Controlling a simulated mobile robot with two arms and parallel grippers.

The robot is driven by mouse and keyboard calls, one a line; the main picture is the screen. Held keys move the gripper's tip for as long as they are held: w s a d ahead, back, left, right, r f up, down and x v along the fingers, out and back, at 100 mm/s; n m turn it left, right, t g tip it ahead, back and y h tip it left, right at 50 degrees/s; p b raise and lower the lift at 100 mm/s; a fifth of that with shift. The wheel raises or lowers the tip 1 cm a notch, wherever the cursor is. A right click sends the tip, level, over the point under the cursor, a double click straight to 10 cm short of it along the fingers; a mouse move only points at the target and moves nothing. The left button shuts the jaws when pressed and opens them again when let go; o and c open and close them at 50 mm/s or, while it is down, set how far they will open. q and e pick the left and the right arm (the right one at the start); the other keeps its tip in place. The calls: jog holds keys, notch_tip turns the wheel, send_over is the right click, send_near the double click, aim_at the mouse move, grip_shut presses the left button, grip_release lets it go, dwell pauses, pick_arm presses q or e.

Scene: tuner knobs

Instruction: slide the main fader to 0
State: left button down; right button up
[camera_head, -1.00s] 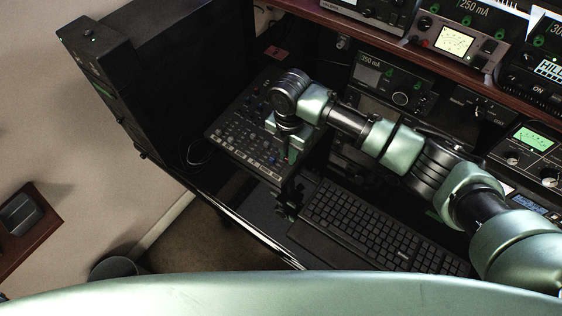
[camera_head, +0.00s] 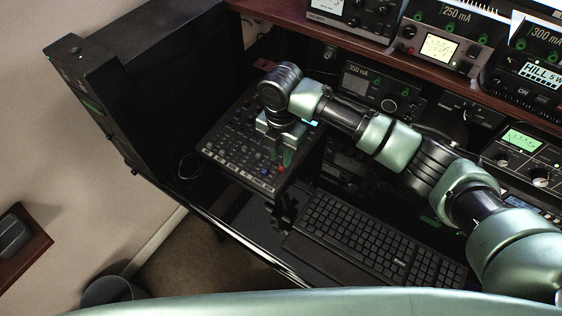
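The mixer panel (camera_head: 236,148), a dark console with many small knobs and buttons, lies on the desk at centre left. The main fader cannot be made out; my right arm covers the panel's right side. My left gripper is not in view.
A black keyboard (camera_head: 365,240) lies right of the panel. A tall black case (camera_head: 150,85) stands at the left. A wooden shelf (camera_head: 400,55) with meters runs above. The desk's front edge is just below the panel.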

aim_at(281, 168)
jog(key=shift+r, duration=1.9)
jog(key=shift+s, duration=0.1)
